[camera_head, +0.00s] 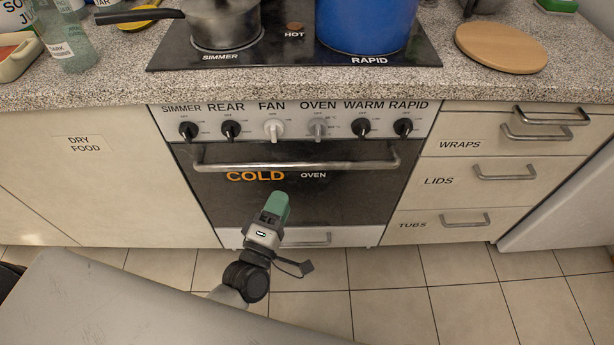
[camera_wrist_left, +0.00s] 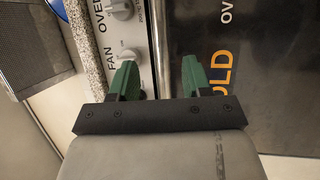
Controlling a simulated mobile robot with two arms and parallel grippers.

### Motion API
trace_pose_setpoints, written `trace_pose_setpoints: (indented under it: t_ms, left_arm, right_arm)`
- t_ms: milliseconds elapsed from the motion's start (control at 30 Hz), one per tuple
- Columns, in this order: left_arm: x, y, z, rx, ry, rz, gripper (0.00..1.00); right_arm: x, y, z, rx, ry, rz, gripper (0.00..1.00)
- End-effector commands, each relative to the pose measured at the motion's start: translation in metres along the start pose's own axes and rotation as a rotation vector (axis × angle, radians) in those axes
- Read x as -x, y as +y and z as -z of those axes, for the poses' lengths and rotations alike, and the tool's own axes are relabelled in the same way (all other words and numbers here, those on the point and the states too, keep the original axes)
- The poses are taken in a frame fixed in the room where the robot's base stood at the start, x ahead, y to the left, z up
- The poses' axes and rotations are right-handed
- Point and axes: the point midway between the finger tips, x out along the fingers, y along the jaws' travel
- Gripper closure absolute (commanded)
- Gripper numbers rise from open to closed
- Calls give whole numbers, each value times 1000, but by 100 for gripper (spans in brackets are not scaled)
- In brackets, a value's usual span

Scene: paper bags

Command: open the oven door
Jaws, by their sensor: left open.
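The oven (camera_head: 345,198) is under the counter with its dark door shut; "COLD" and "OVEN" are written on it. A metal bar handle (camera_head: 295,165) runs across the door's top. My left gripper (camera_head: 279,200), with green fingers, is in front of the door and shows below the handle in the head view. In the left wrist view, the open left gripper (camera_wrist_left: 160,78) has one finger to each side of the handle (camera_wrist_left: 157,40) in the picture. Nothing is held; I cannot tell how far the fingertips are from the bar. My right gripper is not in view.
Control knobs (camera_head: 274,129) line the panel above the handle. A steel pot (camera_head: 225,22) and a blue pot (camera_head: 365,22) stand on the hob. Drawers (camera_head: 475,179) are to the right, a cupboard (camera_head: 90,195) to the left. Tiled floor (camera_head: 390,300) lies in front.

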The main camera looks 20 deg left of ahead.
Motion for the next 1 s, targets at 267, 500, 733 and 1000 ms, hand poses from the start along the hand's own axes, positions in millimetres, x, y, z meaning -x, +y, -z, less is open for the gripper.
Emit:
trace_pose_setpoints:
  t_ms: [267,500,733,1000]
  left_arm:
    - [-51,1,0,-3,0,-2,52]
    - [-88,0,0,-5,-1,1,52]
    - [-101,-1,0,-6,-2,4,52]
    - [-101,-1,0,-6,-2,4,58]
  right_arm:
    - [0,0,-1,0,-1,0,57]
    - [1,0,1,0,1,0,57]
    - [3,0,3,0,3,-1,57]
    - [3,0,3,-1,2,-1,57]
